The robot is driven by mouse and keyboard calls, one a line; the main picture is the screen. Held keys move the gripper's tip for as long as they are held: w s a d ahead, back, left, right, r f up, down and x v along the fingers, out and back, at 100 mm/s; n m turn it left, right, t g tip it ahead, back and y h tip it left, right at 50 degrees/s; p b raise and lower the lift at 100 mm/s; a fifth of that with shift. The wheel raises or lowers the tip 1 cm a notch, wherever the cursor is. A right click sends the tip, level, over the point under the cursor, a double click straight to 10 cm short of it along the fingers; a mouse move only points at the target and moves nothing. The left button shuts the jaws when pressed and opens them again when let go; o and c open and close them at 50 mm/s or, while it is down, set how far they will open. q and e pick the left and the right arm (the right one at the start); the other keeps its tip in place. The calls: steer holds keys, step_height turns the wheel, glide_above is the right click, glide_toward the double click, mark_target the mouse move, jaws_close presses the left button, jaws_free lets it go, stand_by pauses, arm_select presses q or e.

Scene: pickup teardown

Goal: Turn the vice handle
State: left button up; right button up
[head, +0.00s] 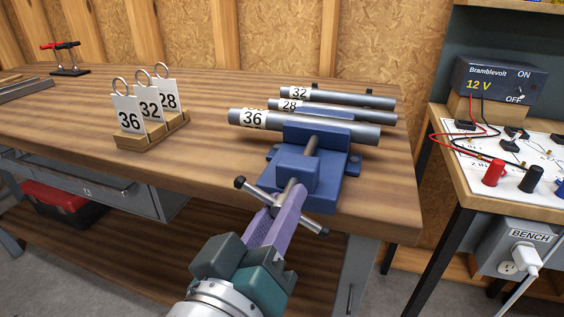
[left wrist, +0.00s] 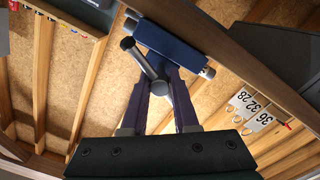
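The blue vice (head: 318,175) is on the front edge of the wooden workbench, and it also shows in the left wrist view (left wrist: 170,42). Its handle (head: 313,226) is a thin metal bar with dark ends that runs slantwise through the screw head. My left gripper (head: 283,207) has its purple fingers at the middle of the bar, one on either side. In the left wrist view the handle (left wrist: 147,65) lies between the fingertips. I cannot tell whether the fingers press on it. My right gripper is not in view.
A grey pipe tagged 36 (head: 340,130) lies behind the vice jaw, with pipes 28 (head: 360,115) and 32 (head: 350,98) beyond. A wooden stand (head: 150,133) with number tags is to the left. A power supply (head: 495,82) stands on the right-hand bench.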

arm_select(q)
steer(key=o, duration=0.4)
steer(key=shift+o, duration=0.2)
steer(key=p+v, duration=0.1)
steer(key=v, duration=0.9)
steer(key=shift+r, duration=0.1)
